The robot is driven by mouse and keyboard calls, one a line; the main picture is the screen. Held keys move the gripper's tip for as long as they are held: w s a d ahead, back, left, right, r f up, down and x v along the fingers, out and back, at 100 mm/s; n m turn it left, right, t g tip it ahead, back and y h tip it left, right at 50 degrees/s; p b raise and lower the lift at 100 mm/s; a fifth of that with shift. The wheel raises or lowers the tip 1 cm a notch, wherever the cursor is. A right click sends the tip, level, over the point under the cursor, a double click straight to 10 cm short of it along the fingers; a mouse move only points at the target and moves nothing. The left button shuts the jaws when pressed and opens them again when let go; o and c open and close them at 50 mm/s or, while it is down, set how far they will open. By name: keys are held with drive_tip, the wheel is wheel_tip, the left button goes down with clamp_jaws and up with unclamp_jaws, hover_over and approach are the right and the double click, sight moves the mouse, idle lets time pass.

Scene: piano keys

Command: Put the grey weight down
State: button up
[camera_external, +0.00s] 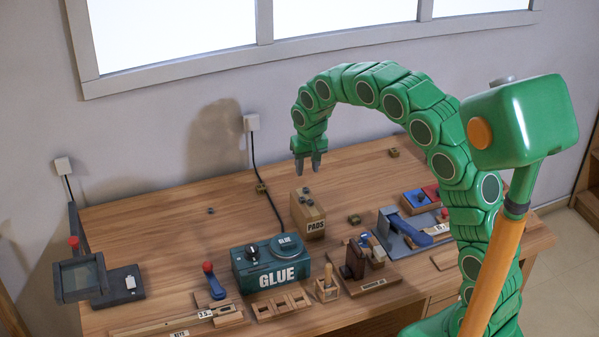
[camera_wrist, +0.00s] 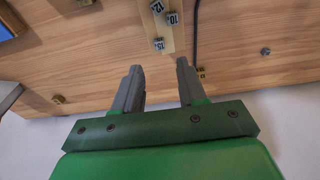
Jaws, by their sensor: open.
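Several small grey weights (camera_external: 306,190) rest on top of the wooden PADS box (camera_external: 314,227). In the wrist view, two weights read 12 (camera_wrist: 157,7) and 10 (camera_wrist: 172,18), and another numbered weight (camera_wrist: 159,43) sits nearest my fingers. A small grey piece (camera_external: 210,210), possibly a weight, lies alone on the table left of the box; it also shows in the wrist view (camera_wrist: 265,51). I cannot tell which one the task means. My gripper (camera_external: 307,168) hangs above the box, fingers down. Its fingers (camera_wrist: 159,68) are apart with nothing between them.
The green glue machine (camera_external: 270,268) and wooden fixtures stand in front. A blue-armed grey device (camera_external: 412,235) is at right, a dark grey stand (camera_external: 98,280) at far left. The table's back left is mostly clear.

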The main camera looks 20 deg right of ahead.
drive_tip(key=s+d+r+g, duration=0.1)
drive_tip(key=s+d+r, duration=0.5)
drive_tip(key=s+d, duration=0.3)
drive_tip(key=s+d+r+g, duration=0.1)
drive_tip(key=s+d+r, duration=0.45)
drive_tip(key=s, duration=0.65)
drive_tip(key=s+d+f, duration=0.1)
drive_tip(key=s+d, duration=0.2)
drive_tip(key=s, duration=0.9)
drive_tip(key=s+d+f+g, duration=0.1)
drive_tip(key=s+d, duration=0.3)
drive_tip(key=s, duration=0.9)
drive_tip(key=shift+f, duration=0.25)
